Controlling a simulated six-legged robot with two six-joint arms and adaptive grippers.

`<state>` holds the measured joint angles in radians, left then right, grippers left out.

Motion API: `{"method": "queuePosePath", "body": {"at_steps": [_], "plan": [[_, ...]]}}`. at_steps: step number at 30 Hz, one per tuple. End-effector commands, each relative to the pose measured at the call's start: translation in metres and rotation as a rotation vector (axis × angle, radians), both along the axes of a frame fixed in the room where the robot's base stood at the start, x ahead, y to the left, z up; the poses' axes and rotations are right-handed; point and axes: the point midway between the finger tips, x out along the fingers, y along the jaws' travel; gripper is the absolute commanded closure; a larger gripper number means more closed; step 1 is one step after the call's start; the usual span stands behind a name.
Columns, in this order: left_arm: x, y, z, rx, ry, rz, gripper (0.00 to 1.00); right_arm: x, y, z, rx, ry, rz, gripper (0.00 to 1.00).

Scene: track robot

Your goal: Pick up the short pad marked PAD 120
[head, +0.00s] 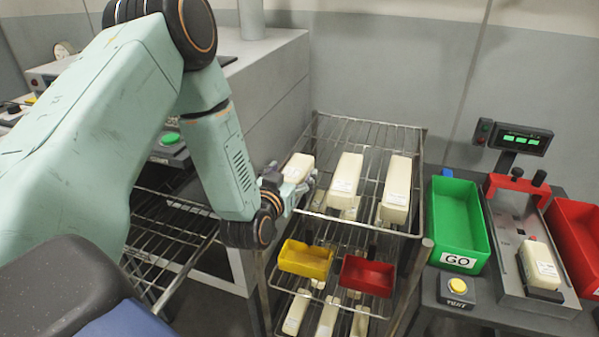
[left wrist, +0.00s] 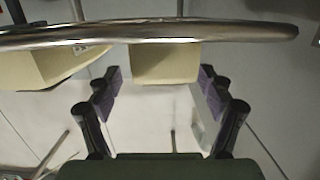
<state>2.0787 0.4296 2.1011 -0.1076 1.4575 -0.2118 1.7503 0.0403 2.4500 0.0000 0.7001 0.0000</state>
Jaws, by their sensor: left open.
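Several cream pads with small white labels lie on the top shelf of a wire rack (head: 372,128). The left pad (head: 298,166) is partly hidden by my left gripper (head: 300,188). The middle pad (head: 344,172) and right pad (head: 396,182) stick out towards me. The label print is too small to read, so I cannot tell which is PAD 120. My left gripper is open at the near end of the left pad. In the left wrist view, a cream pad end (left wrist: 165,64) shows behind a metal rail (left wrist: 150,33), between the open fingers (left wrist: 160,85).
Below hang a yellow bin (head: 306,259) and a red bin (head: 367,276), with more pads lower down. To the right stand a green GO tray (head: 457,225), a test fixture holding a pad (head: 540,264), a yellow button (head: 457,286) and a red tray (head: 578,235).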

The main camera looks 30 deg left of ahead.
Motion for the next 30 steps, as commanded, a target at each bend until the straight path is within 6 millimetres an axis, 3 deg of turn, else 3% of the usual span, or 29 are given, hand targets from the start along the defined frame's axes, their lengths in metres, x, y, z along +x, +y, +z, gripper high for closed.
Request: {"method": "queuePosePath", "body": {"at_steps": [9, 18, 30], "plan": [[0.035, 0.007, -0.008, 0.001, 0.000, 0.000, 0.19, 0.000, 0.000, 0.003, 0.000, 0.000, 0.000, 0.60], [0.041, 0.007, -0.009, -0.001, 0.001, -0.003, 0.19, 0.000, 0.000, 0.003, 0.000, 0.001, 0.000, 0.60], [0.043, 0.007, -0.009, -0.001, 0.001, -0.003, 0.53, 0.000, 0.000, 0.003, 0.000, 0.000, 0.000, 0.60]]}}
